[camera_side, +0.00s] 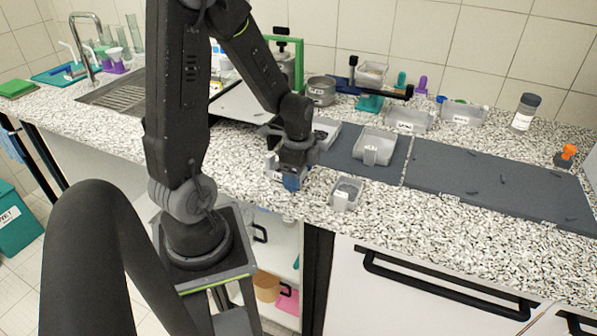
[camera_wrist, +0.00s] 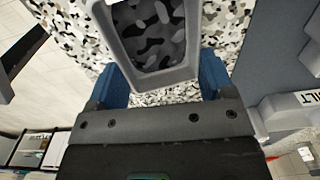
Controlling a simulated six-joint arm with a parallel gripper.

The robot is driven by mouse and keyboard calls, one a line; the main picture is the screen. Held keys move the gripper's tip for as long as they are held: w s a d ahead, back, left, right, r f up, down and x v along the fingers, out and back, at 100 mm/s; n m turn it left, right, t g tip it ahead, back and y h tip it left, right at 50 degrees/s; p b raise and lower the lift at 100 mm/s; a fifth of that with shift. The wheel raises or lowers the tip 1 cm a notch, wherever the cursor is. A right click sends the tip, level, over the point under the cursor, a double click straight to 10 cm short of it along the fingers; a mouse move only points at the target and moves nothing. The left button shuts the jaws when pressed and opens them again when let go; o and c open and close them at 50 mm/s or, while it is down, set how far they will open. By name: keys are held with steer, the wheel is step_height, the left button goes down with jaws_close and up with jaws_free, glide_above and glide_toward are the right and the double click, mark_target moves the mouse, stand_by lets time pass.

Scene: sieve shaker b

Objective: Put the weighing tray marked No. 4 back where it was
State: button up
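A small grey weighing tray (camera_side: 272,172) is at my gripper (camera_side: 289,181) near the front edge of the counter. The wrist view shows this tray (camera_wrist: 192,38) from above with a dark, mottled inside. I cannot tell which tray is No. 4.
A larger tray (camera_side: 375,147) stands on a dark mat (camera_side: 343,160), with another tray (camera_side: 327,128) behind my gripper. A label ending in "ILT" (camera_wrist: 308,98) shows in the wrist view. A long dark mat (camera_side: 500,182) at right is mostly clear. Containers line the back.

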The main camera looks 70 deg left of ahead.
steer(key=shift+o, duration=1.3)
step_height(320, 180, up, 11)
steer(key=s+d+r+n+t, duration=0.2)
steer(key=d+r+n, duration=0.2)
steer(key=d, duration=0.4)
steer(key=s+d+r+n+t, duration=0.3)
steer(key=d+r+n, duration=0.1)
steer(key=d, duration=0.4)
steer(key=shift+d+r+n, duration=0.15)
steer(key=shift+d+n, duration=0.05)
steer(key=shift+n, duration=0.3)
